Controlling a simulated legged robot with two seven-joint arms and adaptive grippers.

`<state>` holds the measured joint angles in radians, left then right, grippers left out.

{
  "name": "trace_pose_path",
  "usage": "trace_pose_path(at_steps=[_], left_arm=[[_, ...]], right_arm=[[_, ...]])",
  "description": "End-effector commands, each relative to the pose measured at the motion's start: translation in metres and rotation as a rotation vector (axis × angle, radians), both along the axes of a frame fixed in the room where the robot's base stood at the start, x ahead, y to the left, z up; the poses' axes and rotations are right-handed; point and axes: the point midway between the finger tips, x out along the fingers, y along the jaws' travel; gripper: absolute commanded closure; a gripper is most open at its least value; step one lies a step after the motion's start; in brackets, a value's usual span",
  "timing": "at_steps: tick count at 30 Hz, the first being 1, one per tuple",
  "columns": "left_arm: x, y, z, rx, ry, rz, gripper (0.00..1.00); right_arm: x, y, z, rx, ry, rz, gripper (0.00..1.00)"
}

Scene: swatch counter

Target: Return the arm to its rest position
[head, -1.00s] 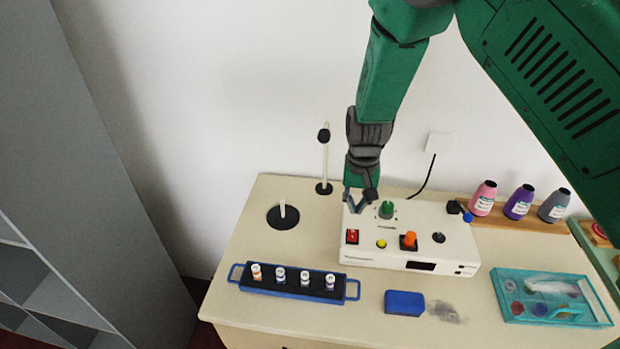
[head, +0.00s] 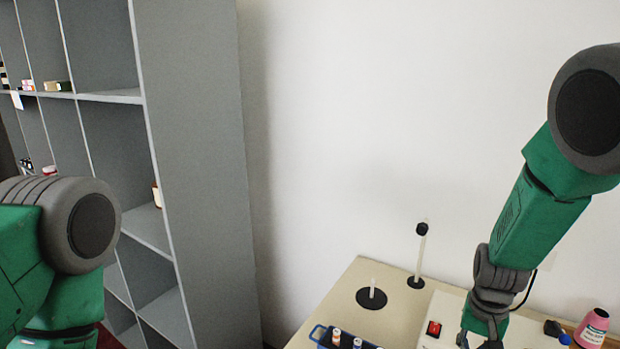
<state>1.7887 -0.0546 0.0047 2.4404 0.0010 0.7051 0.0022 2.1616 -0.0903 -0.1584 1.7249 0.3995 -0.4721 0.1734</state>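My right arm (head: 535,215) comes in from the right and reaches down to the counter. Its gripper (head: 480,341) is at the bottom edge of the head view, in front of the white control box (head: 428,345). The fingertips are cut off or too small to tell whether they are open or shut. The red switch (head: 433,328) on the box shows just left of this gripper. My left arm (head: 60,250) shows at the left edge, bent, with its gripper out of view.
A grey shelf unit (head: 200,150) stands at left. The counter (head: 345,290) holds a black-based peg (head: 371,296), an upright rod (head: 421,255), a blue vial rack (head: 318,335) and a pink bottle (head: 592,328). The wall area between shelf and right arm is clear.

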Motion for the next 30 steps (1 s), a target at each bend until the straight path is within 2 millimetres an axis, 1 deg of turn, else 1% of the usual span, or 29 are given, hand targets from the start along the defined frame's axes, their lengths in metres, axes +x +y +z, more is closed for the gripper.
trace_pose_path(at_steps=[1, 5, 8, 11, 14, 17, 20, 21, 23, 24, 26, 27, 30], left_arm=[[0.000, 0.000, 0.000, 0.000, 0.000, 0.000, 0.60], [0.000, 0.000, 0.000, 0.000, -0.001, 0.000, 0.60], [0.000, 0.000, 0.000, 0.000, -0.001, 0.000, 0.60], [0.000, 0.000, 0.000, 0.000, -0.001, 0.000, 0.60], [0.000, 0.000, 0.000, 0.000, -0.001, 0.000, 0.60], [0.000, 0.000, 0.000, 0.000, -0.001, 0.000, 0.60], [0.000, 0.000, 0.000, 0.000, 0.000, 0.000, 0.60], [0.000, 0.000, 0.000, 0.000, 0.000, 0.000, 0.60], [0.000, 0.000, 0.000, 0.000, 0.000, 0.000, 0.60], [0.000, 0.000, 0.000, 0.000, 0.000, 0.000, 0.60], [0.000, 0.000, 0.000, 0.000, 0.000, 0.000, 0.60], [0.000, 0.000, 0.000, 0.000, 0.000, 0.000, 0.60], [0.000, 0.000, 0.000, 0.000, 0.000, 0.000, 0.60]], right_arm=[[-0.010, -0.002, -0.009, -0.007, 0.010, 0.006, 1.00], [-0.027, -0.006, -0.028, -0.028, 0.018, 0.030, 1.00], [-0.043, -0.010, -0.044, -0.044, 0.024, 0.055, 1.00], [-0.065, -0.013, -0.061, -0.060, 0.031, 0.086, 1.00], [-0.094, -0.016, -0.080, -0.077, 0.038, 0.128, 1.00], [-0.129, -0.017, -0.100, -0.089, 0.046, 0.184, 1.00], [-0.172, -0.015, -0.119, -0.093, 0.053, 0.252, 1.00], [-0.192, -0.013, -0.126, -0.090, 0.055, 0.286, 1.00], [-0.221, -0.008, -0.134, -0.081, 0.054, 0.334, 1.00], [-0.240, -0.005, -0.137, -0.070, 0.052, 0.367, 1.00], [-0.267, 0.003, -0.139, -0.051, 0.046, 0.411, 1.00], [-0.283, 0.007, -0.138, -0.037, 0.040, 0.436, 1.00], [-0.321, 0.021, -0.133, 0.006, 0.021, 0.491, 1.00]])
